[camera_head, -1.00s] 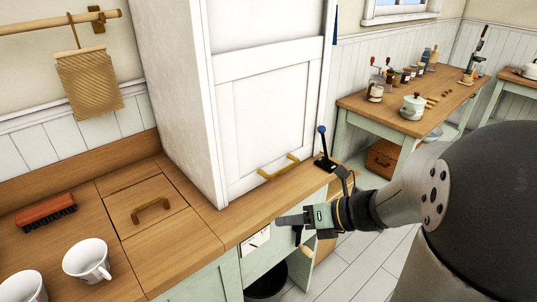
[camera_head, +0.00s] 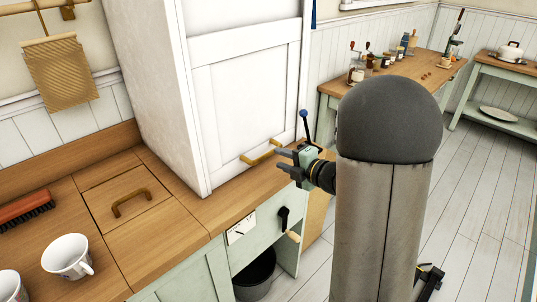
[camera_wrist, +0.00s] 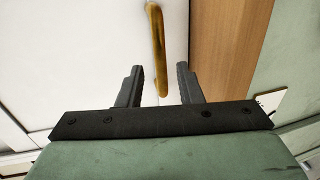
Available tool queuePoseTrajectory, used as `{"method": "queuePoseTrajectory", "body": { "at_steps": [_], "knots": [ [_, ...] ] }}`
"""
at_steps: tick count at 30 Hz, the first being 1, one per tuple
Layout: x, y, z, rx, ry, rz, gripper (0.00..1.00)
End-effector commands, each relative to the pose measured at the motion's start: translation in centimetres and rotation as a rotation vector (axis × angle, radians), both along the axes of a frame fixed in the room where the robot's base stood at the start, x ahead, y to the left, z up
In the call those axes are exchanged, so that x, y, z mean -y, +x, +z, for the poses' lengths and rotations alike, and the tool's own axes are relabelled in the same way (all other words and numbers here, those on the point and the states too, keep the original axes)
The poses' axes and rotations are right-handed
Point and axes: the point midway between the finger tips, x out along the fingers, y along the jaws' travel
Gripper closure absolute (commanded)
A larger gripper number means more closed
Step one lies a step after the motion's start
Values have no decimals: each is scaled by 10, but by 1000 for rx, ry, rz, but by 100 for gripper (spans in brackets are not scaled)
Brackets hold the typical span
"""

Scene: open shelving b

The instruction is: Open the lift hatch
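A tall white cabinet stands on the wooden counter, with a panelled white hatch (camera_head: 247,100) on its front. A brass bar handle (camera_head: 262,152) is fixed near the hatch's bottom edge, which sits down at the counter. My gripper (camera_head: 281,161) is open and empty, just right of the handle, with its fingers pointing toward the hatch. In the wrist view the brass handle (camera_wrist: 157,40) runs upright in the picture, and its lower end shows between my two spread fingers (camera_wrist: 159,82). I cannot tell the remaining gap to the handle.
A blue-knobbed lever (camera_head: 304,125) stands behind my gripper. A square wooden lid (camera_head: 110,190) with a brass handle is set in the counter at left, near a white mug (camera_head: 68,257) and red brush (camera_head: 22,210). A dark bin (camera_head: 255,275) stands below.

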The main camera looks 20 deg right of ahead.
Motion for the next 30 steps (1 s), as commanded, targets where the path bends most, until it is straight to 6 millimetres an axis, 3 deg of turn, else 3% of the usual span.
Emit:
{"method": "queuePoseTrajectory", "body": {
  "at_steps": [3, 9, 22, 25, 26, 30],
  "knots": [
    [-13, 21, -5, -1, 0, 5, 67],
    [-26, 44, -11, -1, -1, 3, 67],
    [-30, 53, -13, 0, -1, 1, 67],
    [-30, 53, -13, 0, -1, 1, 95],
    [-30, 53, -13, 0, -1, 1, 100],
    [-30, 53, -12, 0, -1, 1, 100]
  ]
}}
